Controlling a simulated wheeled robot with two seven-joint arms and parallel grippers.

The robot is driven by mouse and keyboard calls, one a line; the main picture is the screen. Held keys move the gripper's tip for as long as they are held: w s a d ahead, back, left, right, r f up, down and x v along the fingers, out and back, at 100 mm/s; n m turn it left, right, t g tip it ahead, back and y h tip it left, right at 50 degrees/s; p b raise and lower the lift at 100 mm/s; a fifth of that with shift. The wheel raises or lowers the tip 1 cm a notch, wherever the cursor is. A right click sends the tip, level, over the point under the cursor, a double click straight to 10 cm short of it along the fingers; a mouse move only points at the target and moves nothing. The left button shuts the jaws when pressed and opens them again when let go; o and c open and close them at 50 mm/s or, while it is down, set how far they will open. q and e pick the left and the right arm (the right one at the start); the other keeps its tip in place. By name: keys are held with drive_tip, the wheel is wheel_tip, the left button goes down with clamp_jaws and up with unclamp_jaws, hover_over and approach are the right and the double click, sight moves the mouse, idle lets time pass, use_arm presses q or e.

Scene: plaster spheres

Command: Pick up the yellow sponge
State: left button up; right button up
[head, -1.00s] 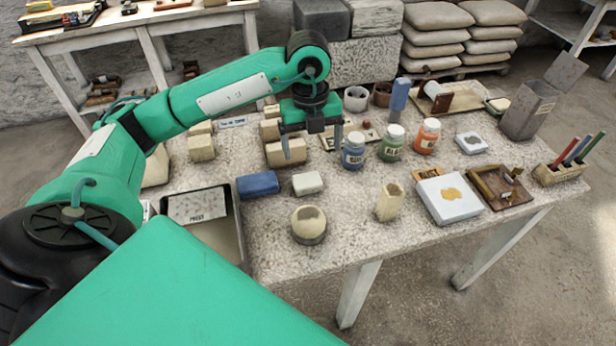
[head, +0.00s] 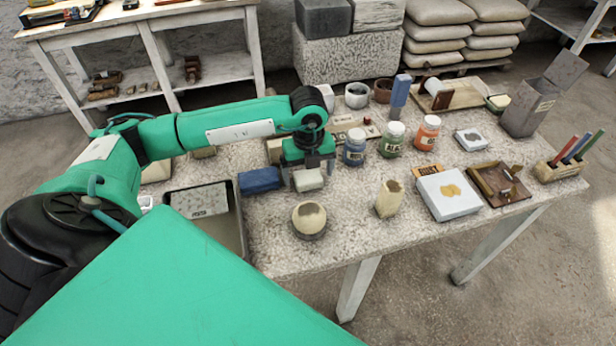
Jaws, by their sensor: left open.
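A small pale cream block (head: 308,181), the likeliest match for the yellow sponge though it looks nearly off-white, lies on the speckled table (head: 350,235). My left gripper (head: 310,177) is low over it with its jaws open, one finger on each side of the block. The gripper hides the block's back part. I cannot tell whether the fingers touch it. My right gripper is not in view.
Several paint jars (head: 354,150) stand to the right. The front table edge is clear.

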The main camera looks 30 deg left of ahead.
sight(308, 177)
use_arm(q)
drive_tip(key=shift+f, duration=0.7)
drive_tip(key=c, duration=1.1)
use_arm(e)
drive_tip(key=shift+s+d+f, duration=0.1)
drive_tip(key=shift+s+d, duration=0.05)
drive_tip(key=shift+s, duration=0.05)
use_arm(q)
drive_tip(key=shift+r, duration=0.1)
